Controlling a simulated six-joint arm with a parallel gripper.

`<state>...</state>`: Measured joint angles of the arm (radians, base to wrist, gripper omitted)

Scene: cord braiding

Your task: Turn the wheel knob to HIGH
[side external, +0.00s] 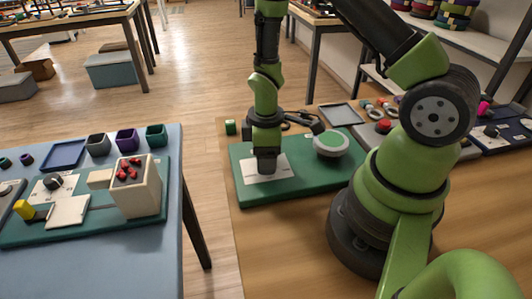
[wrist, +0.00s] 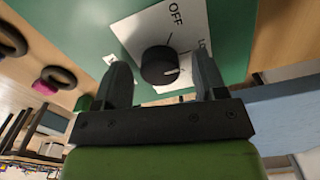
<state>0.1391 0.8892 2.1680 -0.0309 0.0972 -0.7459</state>
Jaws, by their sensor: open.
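The black wheel knob (wrist: 159,64) sits on a white label card (wrist: 133,30) on a green board. The card reads OFF, with a partly hidden label starting "LO" to its right; I cannot read HIGH. A pale mark on the knob points right in the wrist view. My gripper (wrist: 164,76) is open, with one finger on each side of the knob and a visible gap to each. In the side external view my gripper (side external: 266,166) points down over the card (side external: 263,183) and hides the knob.
A round white and green device (side external: 331,142) stands right of my gripper on the same green board (side external: 300,185). A small green block (side external: 230,127) and a grey tray (side external: 341,115) lie behind. A blue table (side external: 100,268) with another board is at left.

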